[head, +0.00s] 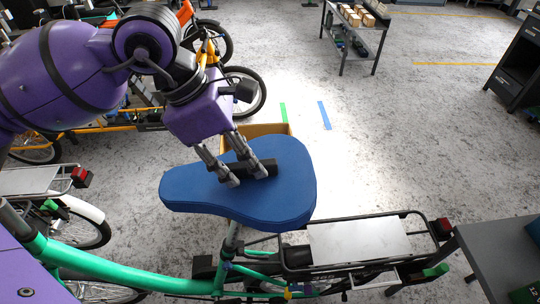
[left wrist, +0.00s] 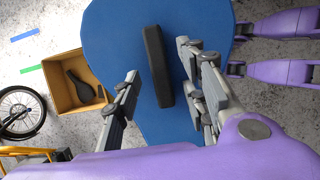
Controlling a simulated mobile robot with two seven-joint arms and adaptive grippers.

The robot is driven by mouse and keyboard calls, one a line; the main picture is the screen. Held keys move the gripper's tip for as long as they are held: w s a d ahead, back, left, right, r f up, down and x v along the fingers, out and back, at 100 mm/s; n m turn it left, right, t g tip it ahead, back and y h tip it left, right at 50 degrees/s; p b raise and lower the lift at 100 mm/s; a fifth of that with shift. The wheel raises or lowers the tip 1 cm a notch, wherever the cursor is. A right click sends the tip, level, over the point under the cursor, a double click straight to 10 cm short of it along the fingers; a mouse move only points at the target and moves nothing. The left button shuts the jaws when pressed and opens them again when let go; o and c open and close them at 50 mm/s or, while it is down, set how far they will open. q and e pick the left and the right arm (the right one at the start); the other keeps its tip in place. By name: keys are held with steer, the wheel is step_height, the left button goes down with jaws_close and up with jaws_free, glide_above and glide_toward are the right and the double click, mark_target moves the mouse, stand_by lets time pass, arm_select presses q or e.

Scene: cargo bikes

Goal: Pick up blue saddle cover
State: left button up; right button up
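The blue saddle cover (head: 290,195) sits over the seat of a green cargo bike in the head view. It also fills the middle of the left wrist view (left wrist: 110,30). A black bar-shaped handle (head: 262,163) lies across its top; it also shows in the left wrist view (left wrist: 158,65). My left gripper (head: 252,178) points down at the cover from above. Its fingers (left wrist: 158,92) are open, apart on either side of the black handle, with gaps visible in the wrist view. Whether the fingertips touch the cover is unclear.
The green bike's rear rack (head: 358,242) extends right. A grey table (head: 500,262) stands at lower right. An orange bike (head: 100,126) is behind my arm.

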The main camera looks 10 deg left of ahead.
arm_select(q)
steer(key=shift+d+f, duration=0.15)
steer(key=shift+f, duration=0.35)
jaws_close()
